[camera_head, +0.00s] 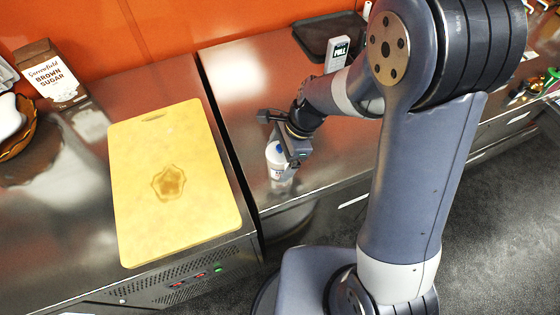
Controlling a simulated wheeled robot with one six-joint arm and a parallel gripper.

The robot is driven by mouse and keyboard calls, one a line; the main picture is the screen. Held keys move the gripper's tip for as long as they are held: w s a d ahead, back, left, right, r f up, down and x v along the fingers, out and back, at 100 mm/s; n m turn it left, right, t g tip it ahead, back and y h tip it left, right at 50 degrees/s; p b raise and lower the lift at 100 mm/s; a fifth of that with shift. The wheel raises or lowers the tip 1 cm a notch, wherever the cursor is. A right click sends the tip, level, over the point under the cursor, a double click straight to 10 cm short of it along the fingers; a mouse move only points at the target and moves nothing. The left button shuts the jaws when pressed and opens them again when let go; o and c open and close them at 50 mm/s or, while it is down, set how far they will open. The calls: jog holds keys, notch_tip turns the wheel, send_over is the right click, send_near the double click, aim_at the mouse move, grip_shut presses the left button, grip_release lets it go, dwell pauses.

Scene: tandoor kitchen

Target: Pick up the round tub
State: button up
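A small white round container (277,154) with blue on it, which looks like the round tub, is at the front of the steel counter, right of the cutting board. My gripper (279,137) is right at its upper part, and the gripper's dark fingers hide part of it. I cannot tell whether the fingers touch it or are closed on it. A pale patch below the tub looks like its reflection in the steel, so I cannot tell for sure whether it stands on the counter.
A yellow cutting board (205,185) lies on the left counter. A brown sugar carton (50,76) and a brown bowl (20,138) stand further left. A dark tray (318,33) and a white labelled box (338,54) are at the back. Steel (240,75) behind the tub is clear.

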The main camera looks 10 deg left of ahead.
jog(key=c, duration=1)
jog(key=shift+c, duration=0.8)
jog(key=shift+r, duration=0.15)
